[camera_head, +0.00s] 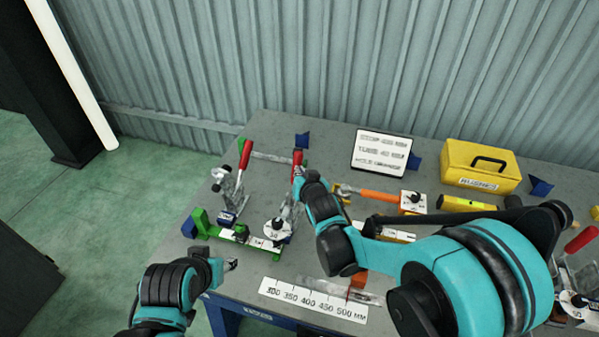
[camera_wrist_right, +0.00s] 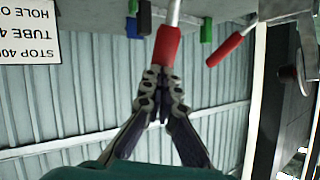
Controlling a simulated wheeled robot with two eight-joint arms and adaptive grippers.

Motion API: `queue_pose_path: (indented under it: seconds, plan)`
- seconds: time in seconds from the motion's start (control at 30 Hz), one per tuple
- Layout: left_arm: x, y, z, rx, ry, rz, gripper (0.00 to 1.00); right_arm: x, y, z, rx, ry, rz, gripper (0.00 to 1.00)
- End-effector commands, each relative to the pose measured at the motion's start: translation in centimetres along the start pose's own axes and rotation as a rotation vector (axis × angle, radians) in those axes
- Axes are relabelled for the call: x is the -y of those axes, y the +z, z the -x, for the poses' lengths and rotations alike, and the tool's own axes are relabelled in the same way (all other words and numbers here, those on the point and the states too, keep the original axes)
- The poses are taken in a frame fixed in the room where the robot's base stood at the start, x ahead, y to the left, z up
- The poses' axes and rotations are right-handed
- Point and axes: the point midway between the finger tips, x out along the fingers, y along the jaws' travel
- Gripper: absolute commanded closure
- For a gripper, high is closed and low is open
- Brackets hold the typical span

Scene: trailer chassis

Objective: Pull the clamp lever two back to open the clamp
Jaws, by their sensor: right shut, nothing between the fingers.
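Two toggle clamps with red-handled levers stand at the left of the bench. The left lever's red handle (camera_head: 245,154) points up with a slight tilt. The other red handle (camera_head: 298,160) also points up, right beside my right gripper (camera_head: 299,174). In the right wrist view, my right gripper (camera_wrist_right: 161,80) is shut and empty, its fingertips at the end of a red handle (camera_wrist_right: 166,45); I cannot tell whether they touch. A second red handle (camera_wrist_right: 224,49) is tilted to the right there. My left gripper (camera_head: 230,265) is low at the bench's front-left edge, too small to read.
A green fixture (camera_head: 203,222) lies under the clamps. Another red-handled clamp (camera_head: 580,240) stands at far right. My right arm covers the bench's right front.

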Motion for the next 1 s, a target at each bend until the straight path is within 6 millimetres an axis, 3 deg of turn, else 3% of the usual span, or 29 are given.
queue_pose_path:
  seconds: [0.33, 0.67, 1.0]
  plan:
    - [0.0, -1.1, 1.6, 0.0, 0.0, 0.0, 0.55, -1.2, -1.0, -2.2, 0.16, 0.002, -0.084, 1.0]
    - [0.0, -1.5, 2.1, 0.0, 0.0, 0.0, 0.55, -2.5, -0.7, -4.9, 0.356, 0.001, -0.182, 1.0]
    - [0.0, -1.4, 1.9, 0.0, 0.0, 0.0, 0.55, -3.1, -0.4, -6.1, 0.35, 0.0, -0.179, 1.0]
